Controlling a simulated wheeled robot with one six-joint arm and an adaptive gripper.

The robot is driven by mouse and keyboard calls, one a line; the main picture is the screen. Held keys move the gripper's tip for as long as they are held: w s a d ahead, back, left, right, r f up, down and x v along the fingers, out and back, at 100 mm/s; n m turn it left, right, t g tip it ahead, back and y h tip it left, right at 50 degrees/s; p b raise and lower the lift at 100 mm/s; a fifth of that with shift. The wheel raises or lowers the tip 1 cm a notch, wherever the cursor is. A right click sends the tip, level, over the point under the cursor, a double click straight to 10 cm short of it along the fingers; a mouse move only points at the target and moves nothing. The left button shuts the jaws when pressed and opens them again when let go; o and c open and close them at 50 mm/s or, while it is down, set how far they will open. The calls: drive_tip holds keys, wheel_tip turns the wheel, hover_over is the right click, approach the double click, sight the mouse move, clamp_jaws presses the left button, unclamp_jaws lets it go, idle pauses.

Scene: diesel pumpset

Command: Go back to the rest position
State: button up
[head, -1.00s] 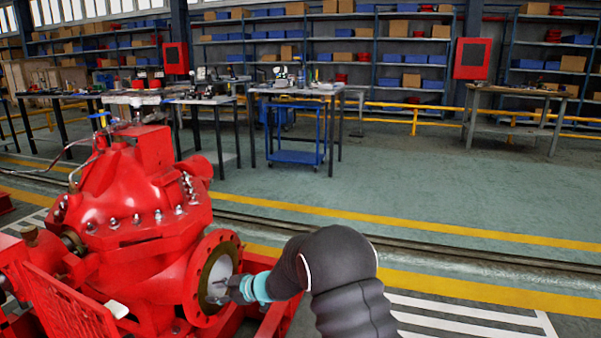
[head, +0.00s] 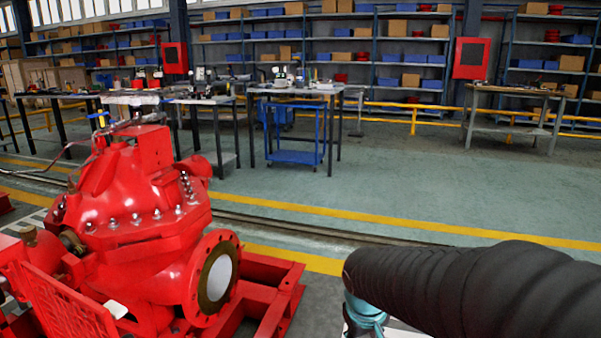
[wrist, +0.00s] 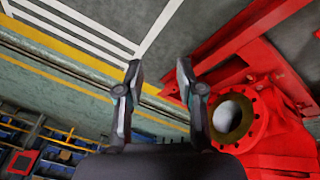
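My gripper (wrist: 159,80) shows in the wrist view with its two fingers spread apart and nothing between them. In the head view only my dark sleeved arm and a teal wrist part show at the lower right; the fingers are out of sight there. The red pump (head: 135,215) stands at the left in the head view, with its round flange (head: 217,278) facing right. The flange also shows at the right of the wrist view (wrist: 233,118), apart from my fingers.
The pump's red base frame (head: 285,292) juts out to the right. Shelves line the back wall. The green floor in between is clear.

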drive_tip(key=s+d+r+m+t, duration=0.1)
drive_tip(key=s+r, duration=0.3)
drive_tip(key=s, duration=0.3)
drive_tip(key=s+d+r+m+t+y, duration=0.1)
drive_tip(key=s+d+r+m, duration=0.1)
drive_tip(key=s+r, duration=0.2)
drive_tip(key=s, duration=0.3)
drive_tip(key=shift+s+d+m, duration=0.2)
drive_tip(key=shift+s+m, duration=0.1)
drive_tip(key=shift+r, duration=0.1)
